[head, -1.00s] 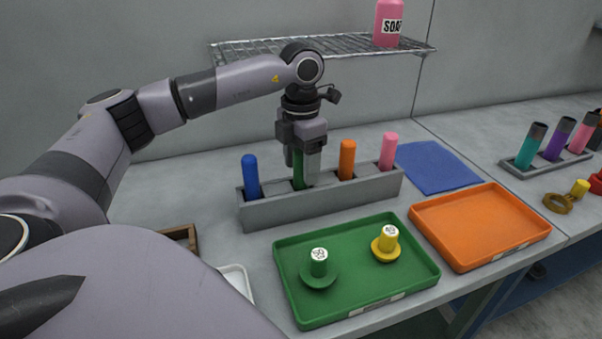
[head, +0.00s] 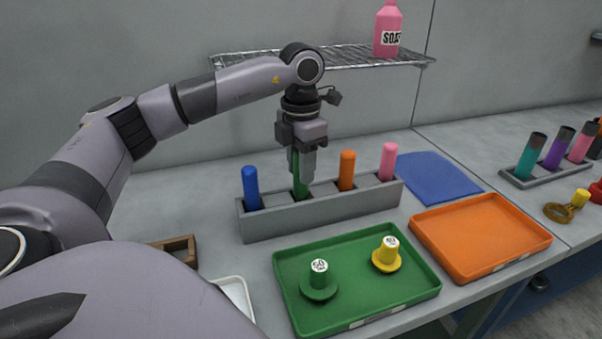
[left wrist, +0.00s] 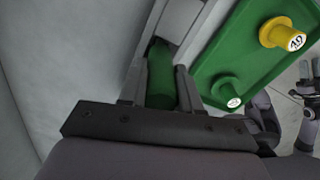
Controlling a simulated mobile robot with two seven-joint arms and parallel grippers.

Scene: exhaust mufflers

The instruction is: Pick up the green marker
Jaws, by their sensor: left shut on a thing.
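The green marker (head: 297,185) stands in a grey rack (head: 320,213), between a blue marker (head: 251,188) and an orange marker (head: 346,170). My left gripper (head: 302,170) comes down from above and is shut on the green marker, whose lower end is still inside the rack. In the left wrist view the green marker (left wrist: 160,78) lies between the two fingers (left wrist: 158,92). The gripper hides part of the marker in the head view.
A pink marker (head: 388,161) stands at the rack's right end. In front are a green tray (head: 350,318) with green and yellow knobbed pieces and an orange tray (head: 480,232). A blue mat (head: 438,177) lies right of the rack. A wire shelf (head: 340,47) hangs behind.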

